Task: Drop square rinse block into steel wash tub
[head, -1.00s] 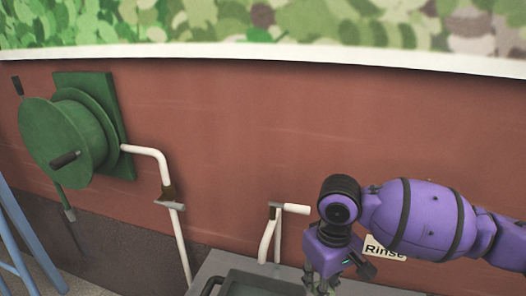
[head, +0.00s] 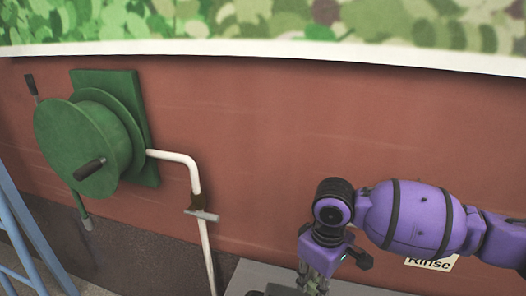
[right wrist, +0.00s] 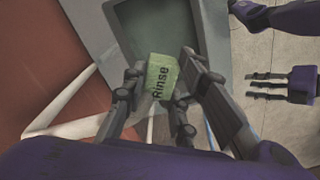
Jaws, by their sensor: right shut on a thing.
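My right gripper (right wrist: 158,85) is shut on a green square block (right wrist: 162,76) marked "Rinse", seen in the right wrist view. The grey tub (right wrist: 150,25) shows beyond the block in that view, its basin facing me. The block overlaps the tub's near edge in the picture; its height above it is unclear. In the head view my right gripper (head: 314,280) is at the bottom edge, and the block cannot be made out. My left gripper (right wrist: 265,86) shows at the right of the right wrist view; its jaw opening is unclear.
A green hose reel (head: 90,148) is on the brown wall at left, with a white pipe (head: 194,180) beside it. A "Rinse" sign (head: 432,264) is partly behind my right arm. A blue frame (head: 28,240) stands at the lower left. A grey surface (head: 245,278) lies at the bottom.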

